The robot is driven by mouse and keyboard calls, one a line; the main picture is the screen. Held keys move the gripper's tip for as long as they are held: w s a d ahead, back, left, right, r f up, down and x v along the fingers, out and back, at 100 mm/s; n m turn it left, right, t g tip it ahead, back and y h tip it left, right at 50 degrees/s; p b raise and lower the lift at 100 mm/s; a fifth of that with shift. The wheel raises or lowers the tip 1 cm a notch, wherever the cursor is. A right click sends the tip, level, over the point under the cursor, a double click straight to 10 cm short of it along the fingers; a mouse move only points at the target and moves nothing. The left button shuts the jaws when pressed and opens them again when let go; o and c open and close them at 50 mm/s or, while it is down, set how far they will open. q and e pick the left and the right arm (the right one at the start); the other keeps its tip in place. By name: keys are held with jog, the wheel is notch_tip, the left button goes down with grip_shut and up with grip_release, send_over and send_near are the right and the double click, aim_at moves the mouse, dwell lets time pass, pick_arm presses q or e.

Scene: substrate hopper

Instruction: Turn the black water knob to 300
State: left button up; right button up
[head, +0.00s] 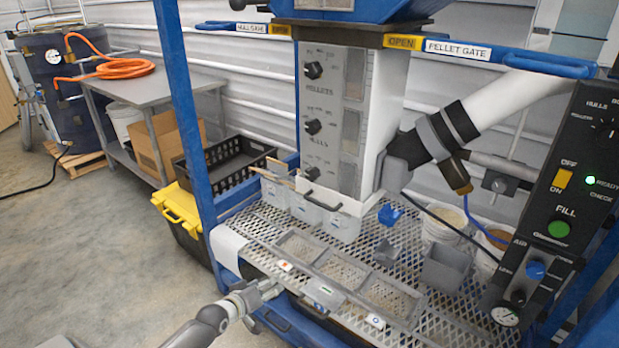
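A control panel (560,200) stands tilted at the right edge. It carries a black knob (605,129) near its top, cut close to the picture edge, and a small black knob (518,297) low down by a gauge. No label reading water is legible, nor the number 300, so I cannot tell which is the water knob. Two more black knobs, by PELLETS (313,70) and a partly legible label (312,127), sit on the hopper front. My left gripper (268,289) is at the mesh table's front left edge, far from the panel; its finger opening is unclear. My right gripper is not in view.
The panel also has a blue knob (535,270), a green FILL button (558,229) and a yellow switch (563,179).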

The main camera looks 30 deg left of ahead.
pick_arm(q)
jog(key=w+r+n+t+h, duration=0.1)
jog(key=w+r+t, duration=0.3)
jog(key=r, duration=1.4)
jog(key=t+h, duration=0.2)
send_near(309, 176)
jog(key=s, duration=0.1)
jog(key=shift+n+y, duration=0.3)
jog(key=shift+n, duration=0.1)
jog(key=w, duration=0.5)
jog(key=w+d, duration=0.1)
jog(key=w, duration=0.2)
jog(key=shift+r, duration=0.25)
jog(key=shift+w, duration=1.1)
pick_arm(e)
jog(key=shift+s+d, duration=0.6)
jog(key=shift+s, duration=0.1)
pick_arm(q)
jog(key=shift+c, duration=0.5)
jog(key=c, duration=0.9)
